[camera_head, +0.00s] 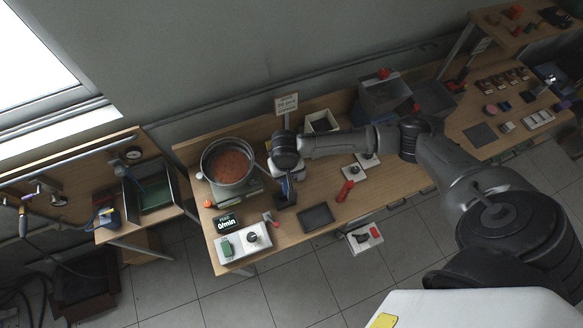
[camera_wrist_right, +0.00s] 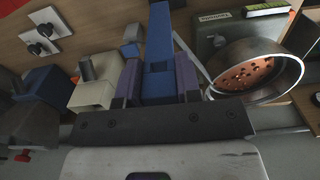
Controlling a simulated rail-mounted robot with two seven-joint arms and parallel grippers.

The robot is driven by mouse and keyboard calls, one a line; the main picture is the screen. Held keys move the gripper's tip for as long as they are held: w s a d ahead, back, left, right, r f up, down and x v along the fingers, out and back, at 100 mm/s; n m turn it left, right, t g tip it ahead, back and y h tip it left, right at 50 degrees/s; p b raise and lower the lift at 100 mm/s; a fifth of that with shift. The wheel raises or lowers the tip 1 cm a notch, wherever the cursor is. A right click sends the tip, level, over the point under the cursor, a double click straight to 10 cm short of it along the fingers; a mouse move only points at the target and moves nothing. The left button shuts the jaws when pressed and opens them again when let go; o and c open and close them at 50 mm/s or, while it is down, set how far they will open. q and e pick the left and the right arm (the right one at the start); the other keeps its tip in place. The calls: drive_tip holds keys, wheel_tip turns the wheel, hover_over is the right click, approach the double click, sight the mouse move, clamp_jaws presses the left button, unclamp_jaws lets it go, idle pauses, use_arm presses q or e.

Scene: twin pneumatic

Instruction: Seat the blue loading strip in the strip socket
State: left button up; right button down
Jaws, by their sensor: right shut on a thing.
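My right gripper (camera_head: 287,180) is low over the middle of the long bench, next to the metal bowl. In the wrist view its two fingers (camera_wrist_right: 158,88) are shut on the blue loading strip (camera_wrist_right: 159,50), which extends forward from between them. In the head view the strip (camera_head: 284,187) is a small blue piece just above a dark block (camera_head: 287,202) on the bench. This block may be the strip socket; I cannot tell whether the strip touches it or is in it. My left gripper is not in view.
The metal bowl (camera_head: 204,162) of reddish grains stands left of my gripper. A dark tray (camera_head: 317,217), a red-handled item (camera_head: 345,190) and a white control box (camera_head: 243,241) with a green switch lie nearer the front edge. A small sign (camera_head: 287,104) stands behind.

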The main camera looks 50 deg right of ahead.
drive_tip(key=shift+w+a, duration=0.25)
drive_tip(key=shift+w, duration=0.15)
drive_tip(key=shift+w+a, duration=0.15)
drive_tip(key=shift+a, duration=0.15)
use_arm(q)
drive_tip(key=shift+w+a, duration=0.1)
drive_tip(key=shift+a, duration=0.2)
use_arm(e)
drive_tip(key=shift+d, duration=0.1)
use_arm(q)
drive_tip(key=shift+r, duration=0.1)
